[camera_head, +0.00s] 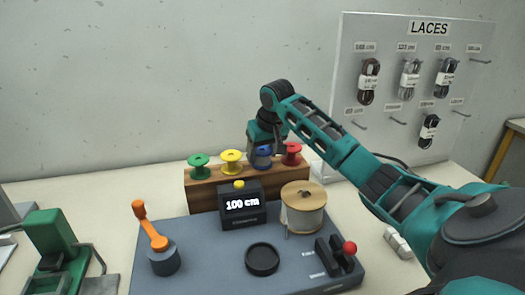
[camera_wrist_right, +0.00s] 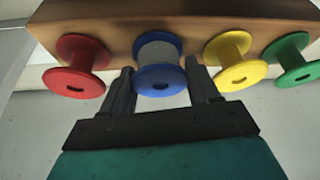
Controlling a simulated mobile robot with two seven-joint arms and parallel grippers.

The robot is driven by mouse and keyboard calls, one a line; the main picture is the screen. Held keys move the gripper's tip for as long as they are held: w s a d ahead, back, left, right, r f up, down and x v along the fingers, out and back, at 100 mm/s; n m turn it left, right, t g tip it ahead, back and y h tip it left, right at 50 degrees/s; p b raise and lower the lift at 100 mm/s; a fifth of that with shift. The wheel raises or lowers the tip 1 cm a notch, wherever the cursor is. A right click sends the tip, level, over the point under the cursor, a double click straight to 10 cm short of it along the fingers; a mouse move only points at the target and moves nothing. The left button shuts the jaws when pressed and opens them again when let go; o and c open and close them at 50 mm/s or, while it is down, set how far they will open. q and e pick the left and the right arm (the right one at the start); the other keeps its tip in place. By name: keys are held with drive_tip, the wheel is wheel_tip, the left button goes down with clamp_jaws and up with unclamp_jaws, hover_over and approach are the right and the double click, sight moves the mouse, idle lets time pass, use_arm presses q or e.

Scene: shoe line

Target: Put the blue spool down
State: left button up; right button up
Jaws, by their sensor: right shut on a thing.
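The blue spool (camera_head: 262,157) stands on the wooden rack (camera_head: 201,192) between the yellow spool (camera_head: 231,158) and the red spool (camera_head: 291,152). My right gripper (camera_head: 264,146) reaches it from above and is shut on it. In the right wrist view, the two fingers of the gripper (camera_wrist_right: 160,84) flank the blue spool (camera_wrist_right: 160,78), which carries grey thread. The spool is level with its neighbours; I cannot tell whether its base touches the rack (camera_wrist_right: 180,15). My left gripper is not in view.
The green spool (camera_head: 199,165) stands at the rack's left end. In front are a 100 cm display box (camera_head: 241,205), a large thread reel (camera_head: 303,207), an orange crank (camera_head: 150,228) and a red-knobbed lever (camera_head: 349,248). A laces board (camera_head: 400,100) stands behind my right arm.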

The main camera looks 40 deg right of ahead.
drive_tip(key=shift+f, duration=0.1)
drive_tip(key=o, duration=0.9)
drive_tip(key=v, duration=1.2)
